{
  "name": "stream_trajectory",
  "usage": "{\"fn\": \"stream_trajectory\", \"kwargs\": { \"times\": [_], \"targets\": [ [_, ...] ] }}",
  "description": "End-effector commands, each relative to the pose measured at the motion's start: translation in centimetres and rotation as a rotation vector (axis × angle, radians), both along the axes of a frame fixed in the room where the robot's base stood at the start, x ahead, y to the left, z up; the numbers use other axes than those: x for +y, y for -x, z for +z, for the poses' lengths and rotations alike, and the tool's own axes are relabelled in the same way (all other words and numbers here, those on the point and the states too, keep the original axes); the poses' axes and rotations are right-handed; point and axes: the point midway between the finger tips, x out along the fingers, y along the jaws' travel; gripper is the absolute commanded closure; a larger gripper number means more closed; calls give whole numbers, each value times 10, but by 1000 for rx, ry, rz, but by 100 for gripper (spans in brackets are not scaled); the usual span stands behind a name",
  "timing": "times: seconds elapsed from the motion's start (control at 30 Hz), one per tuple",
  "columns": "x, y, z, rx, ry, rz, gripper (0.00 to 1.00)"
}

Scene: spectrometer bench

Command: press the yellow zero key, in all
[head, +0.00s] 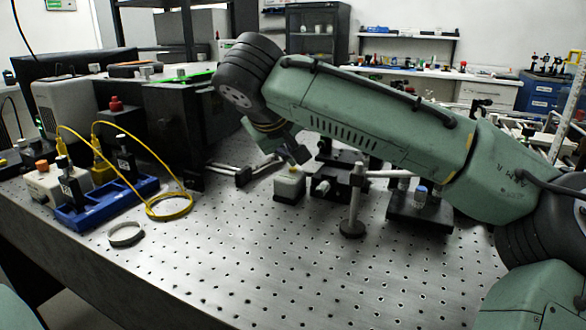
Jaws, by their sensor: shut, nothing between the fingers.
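A small grey-green box (289,188) stands on the perforated bench, a little left of the picture's middle. A small yellow key (293,169) shows on its top. My gripper (300,155) points down and to the right at the end of my green arm. Its fingers are shut and empty, with the tips just above the key. A narrow gap seems to separate the tips from the key, but I cannot be sure from this angle. Any marking on the key is too small to read.
Dark optical mounts (340,170) stand close to the right of the box, with a post (353,205) in front of them. A blue tray (105,203), a yellow cable (170,207) and a grey ring (125,234) lie at left. The front of the bench (270,270) is clear.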

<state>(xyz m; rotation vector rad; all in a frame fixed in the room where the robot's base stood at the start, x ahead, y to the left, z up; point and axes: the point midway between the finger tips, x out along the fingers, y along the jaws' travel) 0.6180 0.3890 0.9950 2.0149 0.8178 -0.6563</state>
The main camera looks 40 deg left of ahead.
Motion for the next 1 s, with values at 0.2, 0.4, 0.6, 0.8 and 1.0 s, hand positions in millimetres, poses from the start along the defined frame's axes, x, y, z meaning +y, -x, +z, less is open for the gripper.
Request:
{"fn": "stream_trajectory", "kwargs": {
  "times": [0.2,0.4,0.6,0.8,1.0],
  "targets": [
    [0,0,-2,0,0,0,100],
    [0,0,-5,0,0,0,100],
    [0,0,-7,0,0,0,100],
    [0,0,-9,1,0,1,100],
    [0,0,-9,0,1,-1,100]
  ]
}}
